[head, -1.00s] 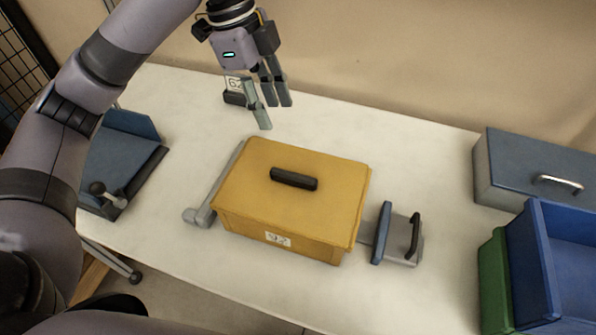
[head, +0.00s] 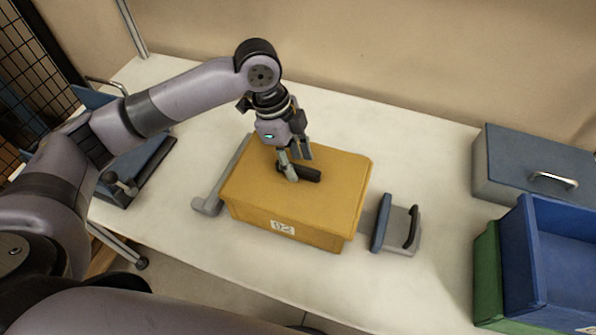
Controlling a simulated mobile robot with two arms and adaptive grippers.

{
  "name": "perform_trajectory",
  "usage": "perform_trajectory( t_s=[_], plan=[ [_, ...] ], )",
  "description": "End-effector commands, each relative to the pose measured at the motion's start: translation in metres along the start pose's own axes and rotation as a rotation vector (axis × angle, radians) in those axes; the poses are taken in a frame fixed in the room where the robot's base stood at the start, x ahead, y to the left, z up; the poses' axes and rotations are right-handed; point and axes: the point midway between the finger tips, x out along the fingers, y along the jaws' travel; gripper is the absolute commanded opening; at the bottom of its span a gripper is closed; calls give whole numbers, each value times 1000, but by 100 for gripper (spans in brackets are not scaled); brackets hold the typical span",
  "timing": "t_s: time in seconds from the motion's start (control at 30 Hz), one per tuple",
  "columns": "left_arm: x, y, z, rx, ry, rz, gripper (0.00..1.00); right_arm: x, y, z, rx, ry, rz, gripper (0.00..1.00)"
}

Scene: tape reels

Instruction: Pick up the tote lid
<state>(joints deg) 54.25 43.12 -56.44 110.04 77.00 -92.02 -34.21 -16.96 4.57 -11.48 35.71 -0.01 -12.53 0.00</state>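The yellow tote (head: 285,219) stands on the white table, its yellow lid (head: 338,185) on top with a black bar handle (head: 308,173). A label is on the tote's front. My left gripper (head: 291,172) is over the lid, pointing down, with its fingers at the left part of the handle. One finger shows in front of the handle. The far finger is partly hidden, so I cannot tell whether the fingers are closed on it. The lid sits flat on the tote. My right gripper is not in view.
A grey and blue block with a black handle (head: 396,225) stands right of the tote. A grey bar (head: 209,203) lies along its left side. A blue device (head: 140,160) is farther left. Blue and green bins (head: 545,262) and a drawer box (head: 530,170) stand at the right.

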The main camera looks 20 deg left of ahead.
Motion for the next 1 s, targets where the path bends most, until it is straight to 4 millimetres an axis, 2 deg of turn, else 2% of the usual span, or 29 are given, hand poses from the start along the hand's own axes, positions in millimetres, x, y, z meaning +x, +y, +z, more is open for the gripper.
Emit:
perform_trajectory(
  t_s=[0.1, 0.33, 0.9, 1.0],
  plan=[
    [8, 1, 0, 1, 0, 1, 40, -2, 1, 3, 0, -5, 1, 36],
    [9, 0, 0, 1, 0, 0, 39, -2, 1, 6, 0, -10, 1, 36],
    [9, 0, 0, 1, 0, 0, 1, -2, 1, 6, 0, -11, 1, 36],
    [9, 0, 0, 1, 0, 0, 0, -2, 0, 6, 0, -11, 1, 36]
  ],
)
